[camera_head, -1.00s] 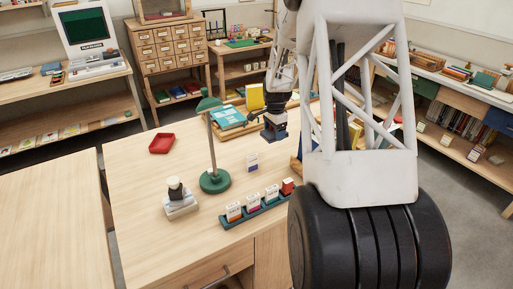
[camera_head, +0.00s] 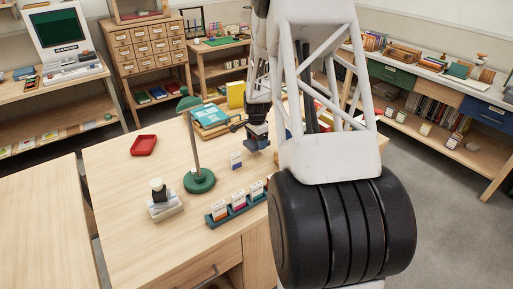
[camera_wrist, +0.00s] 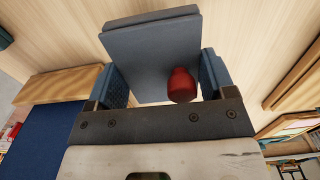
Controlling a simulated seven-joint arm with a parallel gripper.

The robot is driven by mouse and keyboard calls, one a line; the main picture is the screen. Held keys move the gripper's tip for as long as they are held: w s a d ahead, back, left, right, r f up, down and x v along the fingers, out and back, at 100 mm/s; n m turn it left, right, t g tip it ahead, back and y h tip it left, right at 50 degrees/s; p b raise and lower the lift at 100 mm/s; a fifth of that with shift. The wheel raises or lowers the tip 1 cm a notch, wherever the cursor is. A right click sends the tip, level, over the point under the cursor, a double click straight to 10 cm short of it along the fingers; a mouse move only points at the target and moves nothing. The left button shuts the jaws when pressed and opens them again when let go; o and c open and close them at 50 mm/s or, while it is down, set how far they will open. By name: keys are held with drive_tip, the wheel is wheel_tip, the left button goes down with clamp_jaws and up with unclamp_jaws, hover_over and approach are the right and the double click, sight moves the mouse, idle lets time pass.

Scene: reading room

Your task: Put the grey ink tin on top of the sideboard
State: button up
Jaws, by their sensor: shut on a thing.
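My gripper (camera_wrist: 165,85) is shut on the grey ink tin (camera_wrist: 150,50), a flat-sided grey block with a red cap, in the wrist view. Its two blue finger pads stand on either side of the tin, and bare wood shows beyond it. In the head view my gripper (camera_head: 257,138) hangs over the back right part of the desk, near the stacked books; the tin is too small to make out clearly there. The likely sideboard (camera_head: 467,97) is the long unit at the right, with a pale top and green and blue drawers.
The desk (camera_head: 120,190) holds a green lamp (camera_head: 199,180), a red tray (camera_head: 144,145), a stamp (camera_head: 162,200), a teal rack (camera_head: 238,212) of small boxes and stacked books (camera_head: 210,120). Books and boxes crowd parts of the sideboard top. Grey floor (camera_head: 430,190) lies between.

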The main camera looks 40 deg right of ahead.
sight(256, 142)
drive_tip(key=shift+f, duration=1.8)
drive_tip(key=shift+f, duration=0.15)
drive_tip(key=o, duration=1.2)
wheel_tip(256, 142, up, 12)
drive_tip(key=shift+r, duration=0.15)
